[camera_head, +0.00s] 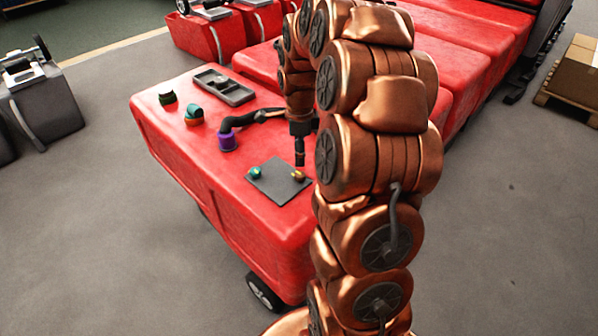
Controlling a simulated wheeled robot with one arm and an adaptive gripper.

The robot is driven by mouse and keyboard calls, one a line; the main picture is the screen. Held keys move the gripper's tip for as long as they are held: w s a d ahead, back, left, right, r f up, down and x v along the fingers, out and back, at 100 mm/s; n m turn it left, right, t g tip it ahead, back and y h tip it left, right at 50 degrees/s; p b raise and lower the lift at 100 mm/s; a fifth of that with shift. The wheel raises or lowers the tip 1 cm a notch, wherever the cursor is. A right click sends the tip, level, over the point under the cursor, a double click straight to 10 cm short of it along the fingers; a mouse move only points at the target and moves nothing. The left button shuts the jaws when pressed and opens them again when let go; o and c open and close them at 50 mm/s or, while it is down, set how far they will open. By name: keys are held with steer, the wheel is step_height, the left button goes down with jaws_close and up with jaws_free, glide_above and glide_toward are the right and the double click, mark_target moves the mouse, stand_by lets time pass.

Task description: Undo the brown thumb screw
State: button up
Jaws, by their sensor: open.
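The brown thumb screw (299,175) is small and brownish gold. It sits on the right part of a dark grey square plate (275,187) on top of the red tank (262,220). A teal thumb screw (255,173) sits on the left part of the same plate. My gripper (300,162) points straight down just above the brown thumb screw, its tip very close to it. Whether it touches the screw I cannot tell from this view. The jaws look narrow and small here; they are open, with nothing seen held.
A purple cap (227,141) with a black hose (247,119) stands behind the plate. Teal-and-orange caps (194,116), a dark-and-white cap (167,98) and a dark tray (224,87) are further back. The tank top's front left is clear. More red tanks (440,55) stand behind.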

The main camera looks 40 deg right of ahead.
mark_target(299, 174)
step_height(299, 174, down, 8)
steer(key=shift+a+r+p, duration=0.1)
steer(key=shift+r+p, duration=0.15)
steer(key=shift+p, duration=0.4)
steer(key=shift+c, duration=0.3)
jaws_close()
